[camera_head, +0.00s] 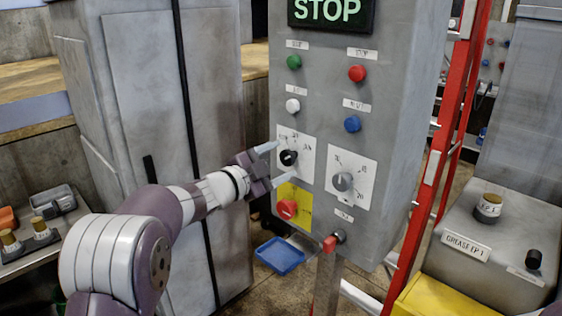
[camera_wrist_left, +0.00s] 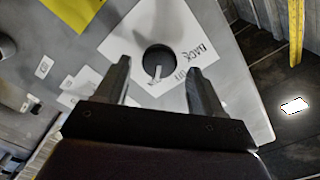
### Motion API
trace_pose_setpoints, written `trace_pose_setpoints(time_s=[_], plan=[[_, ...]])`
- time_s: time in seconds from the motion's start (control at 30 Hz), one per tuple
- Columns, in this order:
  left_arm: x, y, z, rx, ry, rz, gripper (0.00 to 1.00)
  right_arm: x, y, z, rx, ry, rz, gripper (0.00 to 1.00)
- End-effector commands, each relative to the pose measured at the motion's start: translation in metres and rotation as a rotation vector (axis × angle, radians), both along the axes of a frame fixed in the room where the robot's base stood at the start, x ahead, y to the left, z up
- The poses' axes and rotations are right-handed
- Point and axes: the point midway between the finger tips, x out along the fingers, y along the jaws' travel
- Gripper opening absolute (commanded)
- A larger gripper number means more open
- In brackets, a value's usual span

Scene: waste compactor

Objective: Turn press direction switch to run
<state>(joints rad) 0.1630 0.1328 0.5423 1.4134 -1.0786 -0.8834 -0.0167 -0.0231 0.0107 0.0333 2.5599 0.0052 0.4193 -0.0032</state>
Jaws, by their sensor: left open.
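The press direction switch (camera_head: 288,157) is a black rotary knob on a white label plate, left on the grey control panel (camera_head: 330,110). In the left wrist view the black knob (camera_wrist_left: 160,60) has a pale pointer mark toward the lower side of the picture. "BACK" is legible beside it; the other lettering is partly hidden by a finger. My left gripper (camera_head: 277,163) is open, its fingers on either side of the knob. In the left wrist view the gripper (camera_wrist_left: 158,65) straddles the knob; contact cannot be told. My right gripper is not in view.
A grey-knobbed dial (camera_head: 342,182) is right of the switch. A red knob on a yellow plate (camera_head: 288,208) is below. Green (camera_head: 294,62), red (camera_head: 357,73), white (camera_head: 292,105) and blue (camera_head: 352,124) buttons are above. A red ladder (camera_head: 440,150) stands right of the panel.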

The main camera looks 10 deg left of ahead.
Motion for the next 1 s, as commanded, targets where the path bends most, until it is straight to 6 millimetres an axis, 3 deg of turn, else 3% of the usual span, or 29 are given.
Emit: trace_pose_setpoints(time_s=[0.3, 0.43, 0.6, 1.0], plan=[[-0.070, 0.047, -0.002, 0.001, -0.003, 0.004, 0.68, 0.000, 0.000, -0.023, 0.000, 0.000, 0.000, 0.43], [-0.088, 0.058, -0.001, 0.002, -0.004, 0.003, 0.68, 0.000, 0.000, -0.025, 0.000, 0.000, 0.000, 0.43], [-0.096, 0.062, 0.000, 0.001, -0.002, 0.000, 0.68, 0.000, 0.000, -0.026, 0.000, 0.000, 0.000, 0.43], [-0.093, 0.066, -0.003, 0.011, 0.008, 0.023, 0.68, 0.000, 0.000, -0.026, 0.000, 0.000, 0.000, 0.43]])
